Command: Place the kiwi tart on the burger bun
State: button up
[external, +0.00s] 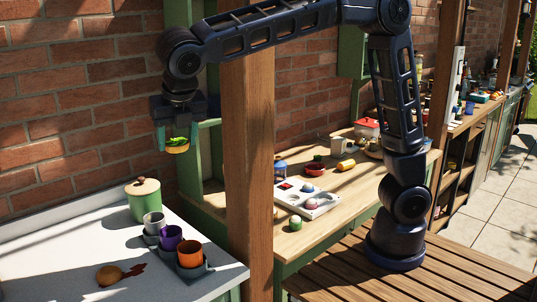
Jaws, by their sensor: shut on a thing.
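My gripper (177,140) is high above the back of the white counter, left of the wooden post, pointing down. Its two teal fingers are shut on the kiwi tart (177,149), which has a yellow base and a green top. The burger bun (109,276) appears as a small round orange-brown thing near the front of the white counter. It is well below the gripper and to its left in the picture. A dark red patch lies beside the bun; I cannot tell what it is.
A green pot with a wooden lid (143,200) stands at the back of the white counter (60,260). Grey, purple and orange cups (188,254) stand in a row right of the bun. A wooden post (249,180) rises beside the counter. The counter's left part is clear.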

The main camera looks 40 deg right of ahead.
jog(key=w+a+f+n, duration=0.1)
jog(key=w+a+f, duration=0.2)
jog(key=a+f, duration=0.4)
jog(key=w+a+f+n+y, duration=0.1)
jog(key=w+a+f, duration=0.1)
jog(key=a+f, duration=0.45)
jog(key=w+a+f+n, duration=0.1)
jog(key=w+a+f, duration=0.2)
jog(key=a+f, duration=0.45)
send_over(107, 269)
jog(key=s, duration=0.2)
notch_tip(107, 269, down, 9)
jog(key=shift+a+f, duration=0.15)
jog(key=shift+w+f, duration=0.35)
jog(key=shift+f, duration=1.55)
jog(key=shift+f, duration=0.2)
jog(key=o, duration=1)
jog(key=shift+o, duration=0.2)
jog(key=shift+r, duration=0.1)
